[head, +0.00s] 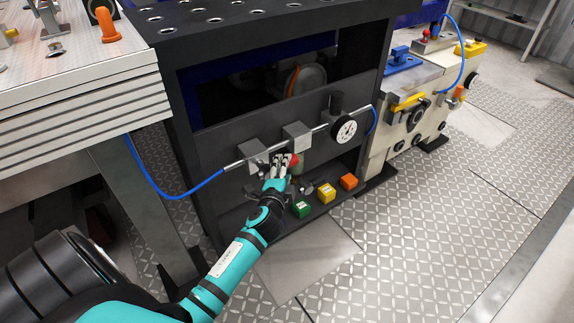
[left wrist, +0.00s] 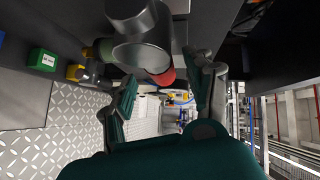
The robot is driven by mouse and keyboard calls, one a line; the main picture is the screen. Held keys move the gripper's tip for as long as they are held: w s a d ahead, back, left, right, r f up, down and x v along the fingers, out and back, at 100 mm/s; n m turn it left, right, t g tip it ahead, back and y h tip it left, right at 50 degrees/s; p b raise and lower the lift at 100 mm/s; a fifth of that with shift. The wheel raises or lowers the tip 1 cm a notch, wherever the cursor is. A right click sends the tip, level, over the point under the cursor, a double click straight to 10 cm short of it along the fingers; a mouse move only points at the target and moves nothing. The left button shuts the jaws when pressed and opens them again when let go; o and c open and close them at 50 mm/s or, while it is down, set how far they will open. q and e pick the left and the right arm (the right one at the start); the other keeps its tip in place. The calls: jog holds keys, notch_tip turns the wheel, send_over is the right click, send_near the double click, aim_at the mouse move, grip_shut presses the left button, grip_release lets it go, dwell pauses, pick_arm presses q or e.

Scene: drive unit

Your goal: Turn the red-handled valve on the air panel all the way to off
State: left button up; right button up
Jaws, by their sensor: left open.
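The air panel (head: 232,139) is a dark plate on a black frame, with a thin metal pipe along it. The valve's red handle (head: 293,160) shows at the fingers of my left gripper (head: 279,166), just below the pipe; the fingers partly hide the valve. In the left wrist view the red handle (left wrist: 165,77) lies between the two spread fingers of my left gripper (left wrist: 168,84), beside a grey cylindrical part (left wrist: 140,52). The gripper is open; I cannot tell whether a finger touches the handle. My right gripper is not in view.
A pressure gauge (head: 343,129) sits on the pipe at right. A blue hose (head: 170,195) runs to the left. Open floor lies at the front right.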

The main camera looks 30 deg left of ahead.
pick_arm(q)
jog(key=shift+b+x, duration=0.3)
jog(key=shift+x, duration=1.6)
grip_shut()
